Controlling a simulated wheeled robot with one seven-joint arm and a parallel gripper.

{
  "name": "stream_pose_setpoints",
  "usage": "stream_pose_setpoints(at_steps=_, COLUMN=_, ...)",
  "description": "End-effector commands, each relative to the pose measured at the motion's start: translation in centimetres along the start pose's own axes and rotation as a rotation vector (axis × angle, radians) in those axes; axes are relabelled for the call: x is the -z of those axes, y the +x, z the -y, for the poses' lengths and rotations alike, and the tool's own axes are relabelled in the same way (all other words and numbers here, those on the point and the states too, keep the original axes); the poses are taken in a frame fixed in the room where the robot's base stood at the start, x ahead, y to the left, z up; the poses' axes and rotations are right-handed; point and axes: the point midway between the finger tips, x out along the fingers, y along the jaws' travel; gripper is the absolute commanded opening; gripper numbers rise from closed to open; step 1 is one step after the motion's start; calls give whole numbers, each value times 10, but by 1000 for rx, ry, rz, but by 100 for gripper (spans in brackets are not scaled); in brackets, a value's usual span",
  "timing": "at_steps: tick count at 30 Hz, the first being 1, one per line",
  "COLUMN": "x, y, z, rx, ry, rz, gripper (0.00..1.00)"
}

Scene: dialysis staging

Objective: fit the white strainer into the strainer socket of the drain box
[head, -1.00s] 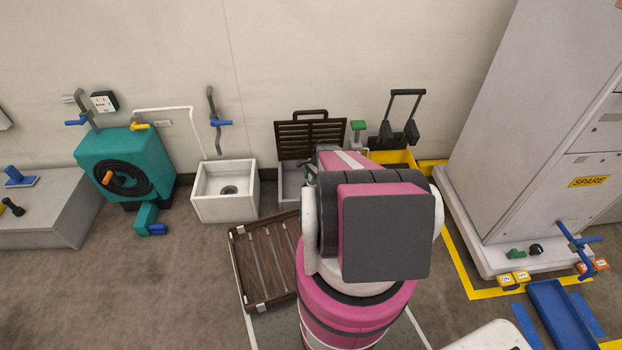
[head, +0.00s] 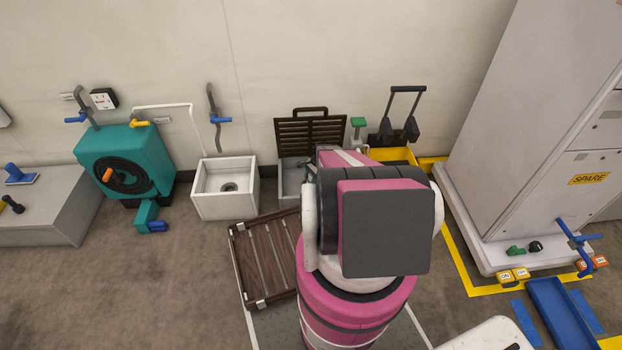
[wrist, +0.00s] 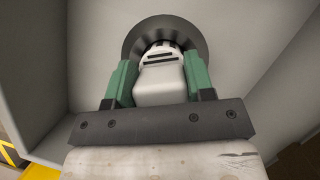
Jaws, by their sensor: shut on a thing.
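The white strainer (wrist: 162,82) has dark slots and sits between the green fingers of my gripper (wrist: 162,84) in the wrist view. My gripper is shut on it. The slotted end overlaps a dark round ring, the strainer socket (wrist: 201,36), inside the pale grey drain box (wrist: 85,45). I cannot tell whether the strainer is in the ring or just above it. In the head view the drain box (head: 289,187) shows only in part, and my arm hides the gripper, strainer and socket.
A dark slatted grate (head: 309,136) stands upright behind the drain box. A white basin (head: 226,206) is to its left and a yellow tray (head: 393,154) to its right. A brown slatted rack (head: 268,262) lies on the floor in front. A teal hose unit (head: 125,160) stands farther left.

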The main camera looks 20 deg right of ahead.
Motion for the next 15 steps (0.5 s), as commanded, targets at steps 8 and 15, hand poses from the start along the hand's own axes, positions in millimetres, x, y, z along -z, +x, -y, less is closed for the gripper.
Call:
stream_pose_setpoints(at_steps=8, x=2, y=6, z=0, rx=0, ry=0, rz=0, gripper=20)
stream_pose_setpoints(at_steps=15, x=4, y=10, z=0, rx=1, ry=0, rz=0, gripper=20)
